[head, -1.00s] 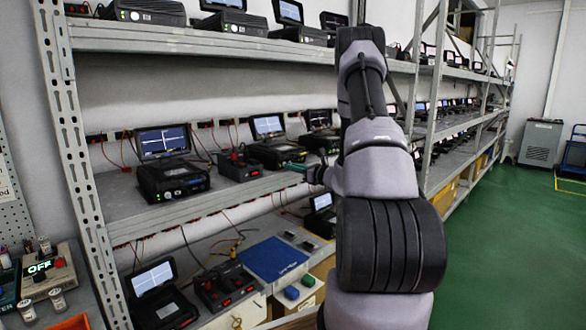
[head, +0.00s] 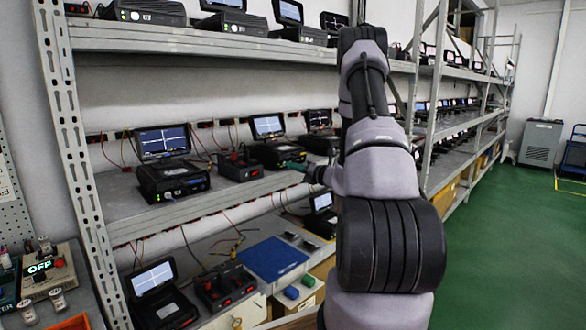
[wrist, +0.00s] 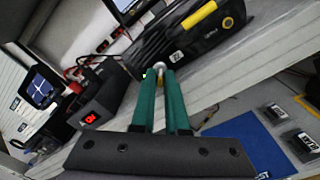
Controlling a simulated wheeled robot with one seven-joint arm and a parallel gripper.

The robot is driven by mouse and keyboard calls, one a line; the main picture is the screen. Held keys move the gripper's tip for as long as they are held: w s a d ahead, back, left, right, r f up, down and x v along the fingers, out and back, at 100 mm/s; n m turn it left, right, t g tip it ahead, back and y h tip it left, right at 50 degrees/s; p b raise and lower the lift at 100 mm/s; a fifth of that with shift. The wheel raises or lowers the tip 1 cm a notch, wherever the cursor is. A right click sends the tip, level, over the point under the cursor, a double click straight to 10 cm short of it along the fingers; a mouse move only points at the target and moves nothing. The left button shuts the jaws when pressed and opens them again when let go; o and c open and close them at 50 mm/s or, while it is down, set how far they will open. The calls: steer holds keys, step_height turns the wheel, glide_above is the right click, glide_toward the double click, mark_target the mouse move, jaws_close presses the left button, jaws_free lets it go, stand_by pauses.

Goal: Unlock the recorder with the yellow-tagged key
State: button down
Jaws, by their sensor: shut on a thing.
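My gripper (wrist: 160,78) has green fingers, which close around a small key (wrist: 160,67). A bit of yellow shows between the fingers, probably its tag; most of the key is hidden. In the head view my gripper (head: 296,165) is at the middle shelf, at the front of a black recorder (head: 270,153) with a raised screen. In the wrist view a black recorder (wrist: 180,42) with a yellow strip and a round yellow-ringed spot on its front lies just beyond the fingertips. I cannot tell whether the key touches it.
A black box with a red display (wrist: 97,112) and red leads stands left of the recorder. The shelf edge (wrist: 255,82) runs in front. A blue mat (head: 272,258) lies on the lower shelf. Rack posts (head: 75,165) stand left.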

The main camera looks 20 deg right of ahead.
steer(key=shift+s+f+m, duration=0.1)
steer(key=shift+m, duration=0.3)
steer(key=c, duration=1.3)
jaws_free()
steer(key=shift+d, duration=0.1)
steer(key=v, duration=1)
steer(key=shift+s, duration=0.35)
